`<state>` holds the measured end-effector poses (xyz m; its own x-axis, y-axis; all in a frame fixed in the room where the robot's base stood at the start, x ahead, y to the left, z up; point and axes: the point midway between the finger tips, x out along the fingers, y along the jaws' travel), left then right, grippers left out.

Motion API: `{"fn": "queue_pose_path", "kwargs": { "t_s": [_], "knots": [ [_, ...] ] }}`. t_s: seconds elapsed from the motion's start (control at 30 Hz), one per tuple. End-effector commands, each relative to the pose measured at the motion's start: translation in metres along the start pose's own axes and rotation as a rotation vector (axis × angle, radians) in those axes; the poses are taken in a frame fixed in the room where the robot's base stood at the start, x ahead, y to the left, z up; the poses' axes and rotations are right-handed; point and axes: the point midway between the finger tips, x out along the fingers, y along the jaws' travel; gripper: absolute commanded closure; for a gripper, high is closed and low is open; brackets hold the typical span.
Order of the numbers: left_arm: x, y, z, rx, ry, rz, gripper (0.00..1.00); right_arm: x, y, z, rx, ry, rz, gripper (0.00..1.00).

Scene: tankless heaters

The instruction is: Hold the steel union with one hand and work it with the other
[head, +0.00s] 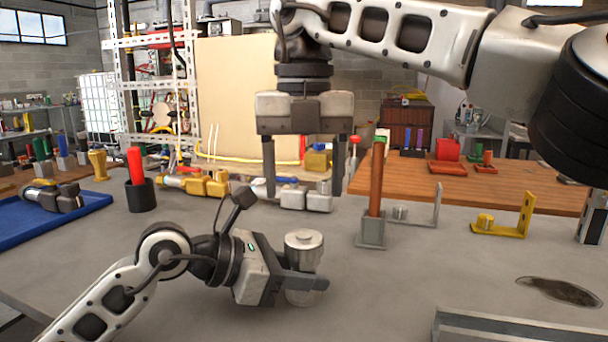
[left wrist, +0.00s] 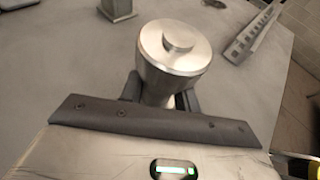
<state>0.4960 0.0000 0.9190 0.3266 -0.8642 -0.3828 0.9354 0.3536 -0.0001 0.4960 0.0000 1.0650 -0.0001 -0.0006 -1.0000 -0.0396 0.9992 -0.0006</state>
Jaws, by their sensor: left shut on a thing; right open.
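The steel union (head: 304,243) is a silvery round piece with a wide top disc and a narrower middle. It stands upright on the grey bench in the head view, and its top also shows in the left wrist view (left wrist: 175,47). My left gripper (head: 308,282) is shut on the union from the left side, around its narrower part. In the left wrist view the jaws (left wrist: 160,100) are partly hidden behind the union. My right gripper (head: 305,190) hangs pointing down, open and empty, above and behind the union. Its two fingers are wide apart.
A copper-coloured post (head: 376,185) in a grey block stands right of the union. Grey (head: 437,205) and yellow (head: 526,215) brackets stand farther right. A black cup (head: 140,195) with a red handle and a blue tray (head: 30,235) are left. A metal channel (head: 510,328) lies front right.

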Motion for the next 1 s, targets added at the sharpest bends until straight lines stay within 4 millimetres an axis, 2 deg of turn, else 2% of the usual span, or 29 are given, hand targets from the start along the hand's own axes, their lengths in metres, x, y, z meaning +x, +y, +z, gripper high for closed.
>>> {"fn": "queue_pose_path", "kwargs": {
  "t_s": [0.3, 0.5, 0.7, 0.87, 1.0],
  "knots": [
    [0.0, 0.0, 0.0, 0.0, 0.0, 0.001, 1.0, 0.0, 0.0, 0.0, 0.826, 0.001, 0.001, 0.35],
    [0.0, 0.0, 0.0, 0.0, 0.0, 0.001, 1.0, 0.0, 0.0, 0.0, 1.257, 0.001, 0.0, 0.35],
    [0.0, 0.0, 0.0, 0.0, 0.0, 0.001, 1.0, 0.0, 0.0, 0.0, 1.487, 0.001, 0.0, 0.35],
    [0.0, 0.0, 0.0, 0.0, 0.0, 0.001, 1.0, 0.008, -0.001, 0.0, 1.535, 0.001, -0.002, 0.35],
    [0.0, 0.0, 0.0, 0.0, 0.0, 0.001, 1.0, 0.028, -0.001, 0.0, 1.534, 0.002, -0.002, 0.35]
  ]
}}
